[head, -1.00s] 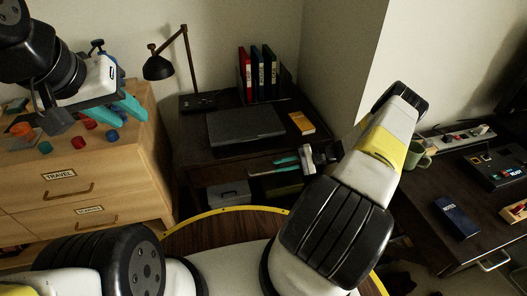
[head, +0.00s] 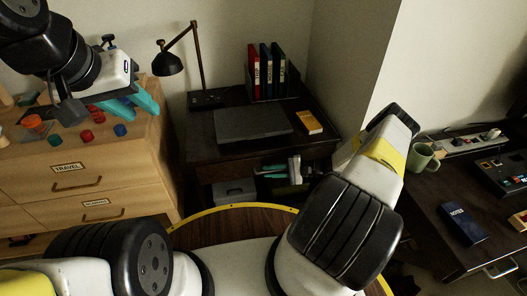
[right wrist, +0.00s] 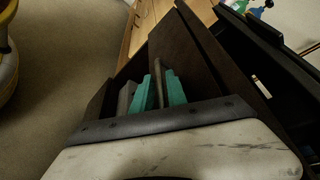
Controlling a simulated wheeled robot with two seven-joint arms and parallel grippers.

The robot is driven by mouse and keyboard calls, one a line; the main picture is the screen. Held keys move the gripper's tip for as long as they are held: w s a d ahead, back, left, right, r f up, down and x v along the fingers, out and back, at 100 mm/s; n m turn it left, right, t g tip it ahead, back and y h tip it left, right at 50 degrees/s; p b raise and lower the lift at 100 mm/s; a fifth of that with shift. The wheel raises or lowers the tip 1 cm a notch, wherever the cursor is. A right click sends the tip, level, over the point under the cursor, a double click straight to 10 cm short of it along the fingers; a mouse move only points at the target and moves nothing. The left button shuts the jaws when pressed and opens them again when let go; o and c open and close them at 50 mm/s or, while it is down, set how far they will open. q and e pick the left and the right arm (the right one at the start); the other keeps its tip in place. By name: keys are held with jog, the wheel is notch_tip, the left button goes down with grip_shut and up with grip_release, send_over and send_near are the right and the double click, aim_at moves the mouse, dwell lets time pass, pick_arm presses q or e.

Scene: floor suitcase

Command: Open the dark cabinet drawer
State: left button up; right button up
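The dark cabinet (head: 225,151) stands mid-picture in the head view, its dark drawer front (head: 215,172) just under the top. I cannot tell whether the drawer stands out at all. My right gripper (head: 276,172) is at the drawer front, partly hidden by its own wrist. In the right wrist view its teal fingers (right wrist: 158,92) lie on either side of a thin brownish bar (right wrist: 158,70), which looks like the drawer handle. Whether they press on it is unclear. My left gripper (head: 131,108) is open and empty above the wooden dresser, far from the drawer.
A laptop (head: 252,124), lamp (head: 168,64), binders (head: 266,70) and yellow box (head: 308,122) stand on the cabinet. A grey box (head: 234,190) sits below the drawer. The wooden dresser (head: 120,180) is left; a dark desk (head: 430,205) with a mug (head: 421,157) is right.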

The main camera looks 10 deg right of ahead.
grip_shut()
dwell(1.4)
